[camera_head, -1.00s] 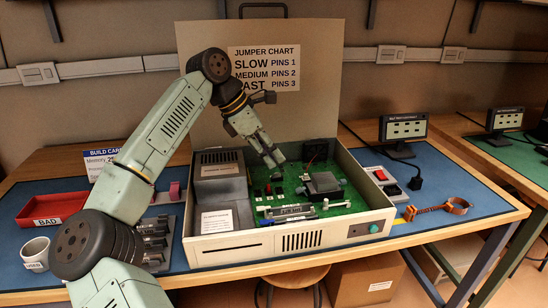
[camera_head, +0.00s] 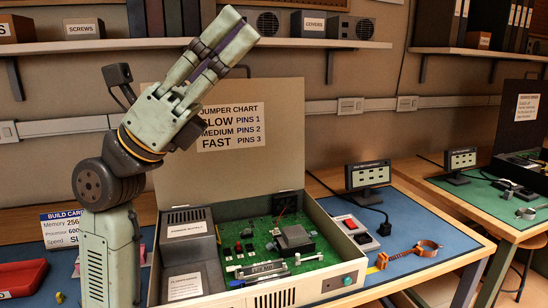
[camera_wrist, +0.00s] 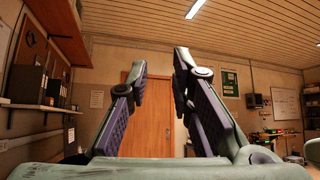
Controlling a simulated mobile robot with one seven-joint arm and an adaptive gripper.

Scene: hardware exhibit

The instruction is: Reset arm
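My gripper (camera_head: 236,30) is raised above the workbench in the head view, its fingers pointing up and to the right in front of the case's upright lid. In the wrist view my gripper (camera_wrist: 160,70) has its two dark-padded fingers apart with nothing between them; a wooden door (camera_wrist: 153,110) shows in the gap. My arm rises at the left of the head view and partly covers the jumper chart (camera_head: 232,126). The open computer case (camera_head: 330,286) sits on the blue mat below, with a green circuit board (camera_head: 237,248) inside.
A shelf (camera_head: 345,43) with boxes runs along the wall near my gripper. The build card (camera_head: 62,228) and red tray (camera_head: 20,279) are at the left. A small display (camera_head: 370,175), a switch box (camera_head: 355,232) and an orange strap (camera_head: 410,252) are right of the case.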

